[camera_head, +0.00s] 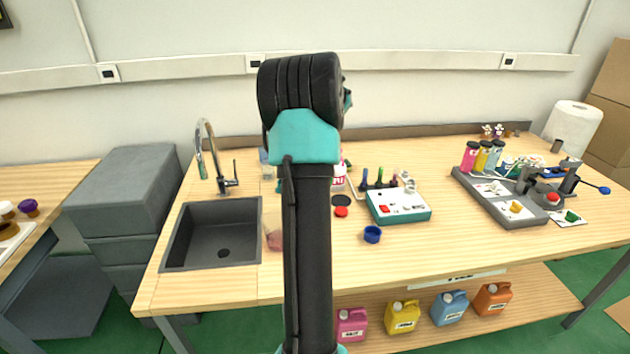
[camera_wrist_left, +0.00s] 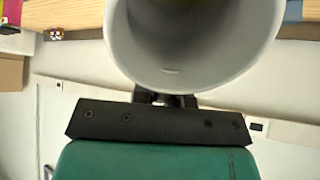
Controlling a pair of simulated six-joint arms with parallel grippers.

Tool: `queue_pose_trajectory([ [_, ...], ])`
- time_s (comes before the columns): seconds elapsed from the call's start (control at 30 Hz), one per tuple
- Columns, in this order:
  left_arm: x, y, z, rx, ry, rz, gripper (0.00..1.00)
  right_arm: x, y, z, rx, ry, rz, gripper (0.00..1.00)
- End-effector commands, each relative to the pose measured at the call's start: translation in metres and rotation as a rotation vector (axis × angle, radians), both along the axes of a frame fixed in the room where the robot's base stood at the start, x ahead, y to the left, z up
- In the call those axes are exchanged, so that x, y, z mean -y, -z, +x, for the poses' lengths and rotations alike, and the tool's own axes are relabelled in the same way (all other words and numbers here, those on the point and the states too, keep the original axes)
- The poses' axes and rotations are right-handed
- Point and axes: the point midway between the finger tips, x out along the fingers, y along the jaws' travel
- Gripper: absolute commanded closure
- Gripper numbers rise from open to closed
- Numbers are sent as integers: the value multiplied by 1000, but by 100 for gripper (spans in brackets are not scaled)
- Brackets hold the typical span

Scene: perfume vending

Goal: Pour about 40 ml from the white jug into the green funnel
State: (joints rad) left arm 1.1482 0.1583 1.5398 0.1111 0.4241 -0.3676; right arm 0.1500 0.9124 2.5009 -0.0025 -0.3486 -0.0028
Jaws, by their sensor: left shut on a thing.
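The white jug (camera_wrist_left: 195,70) fills the top of the left wrist view, its round open mouth and pale grey inside facing the camera. My left gripper (camera_wrist_left: 165,98) is shut on the jug; its fingers mostly hide below and behind the jug's wall. In the head view my black and teal arm stands upright mid-picture and hides the gripper and the jug. I cannot tell which thing is the green funnel: a small green piece (camera_head: 572,217) lies on a card at the right, and a small dark-green upright thing (camera_head: 379,177) stands behind the white and teal device. My right gripper is not in view.
A sink (camera_head: 213,232) with a tap (camera_head: 212,160) is at the left. The white and teal device (camera_head: 398,206), a blue cup (camera_head: 372,234) and a red cap (camera_head: 341,212) lie right of my arm. A grey tray (camera_head: 475,200) holds colourful bottles. The front middle-right tabletop is clear.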

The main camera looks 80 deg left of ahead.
Motion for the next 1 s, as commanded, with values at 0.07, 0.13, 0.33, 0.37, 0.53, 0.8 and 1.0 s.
queue_pose_trajectory([
  [0.07, 0, -1, 0, 1, 0, 1, 100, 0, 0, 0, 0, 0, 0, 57],
  [0.13, 0, -1, 0, -1, 0, -1, 100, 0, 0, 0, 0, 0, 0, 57],
  [0.33, -4, -1, -2, -18, -3, -25, 100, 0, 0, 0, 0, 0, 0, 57],
  [0.37, -4, -1, -3, -23, -4, -31, 100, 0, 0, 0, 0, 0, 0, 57],
  [0.53, -11, 3, -4, -64, -8, -86, 100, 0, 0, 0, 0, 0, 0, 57],
  [0.8, -23, 16, 4, -138, -12, -188, 100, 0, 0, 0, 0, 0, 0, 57],
  [1.0, -30, 35, 12, -189, -8, -260, 100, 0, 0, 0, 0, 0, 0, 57],
])
